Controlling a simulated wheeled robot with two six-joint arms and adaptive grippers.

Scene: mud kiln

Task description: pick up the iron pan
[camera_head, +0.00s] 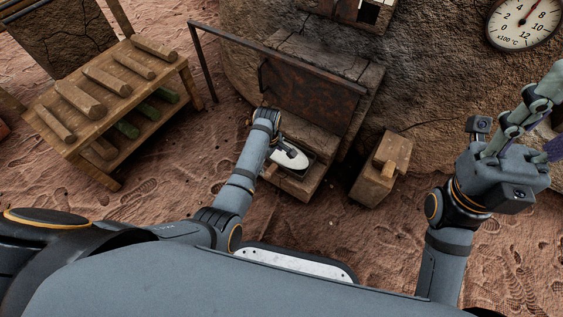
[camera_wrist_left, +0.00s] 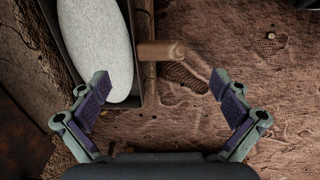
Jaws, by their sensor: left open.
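The iron pan (camera_wrist_left: 138,75) shows in the left wrist view as a dark, narrow, straight-sided pan at the upper left. A brown wooden handle (camera_wrist_left: 162,50) sticks out from its right side. A pale oval loaf-like lump (camera_wrist_left: 98,45) lies in it. In the head view the lump (camera_head: 290,158) shows on a low ledge before the kiln, beside my left wrist. My left gripper (camera_wrist_left: 161,88) is open and empty, its fingers spread to either side of the handle's line. My right gripper (camera_head: 530,110) is raised at the right edge, partly cut off.
The kiln's rusty metal door (camera_head: 305,95) and rail stand behind the ledge. A wooden block (camera_head: 383,168) stands right of it. A wooden rack (camera_head: 110,105) with logs is at the left. A dial gauge (camera_head: 522,20) hangs at the upper right. Bare ground lies around.

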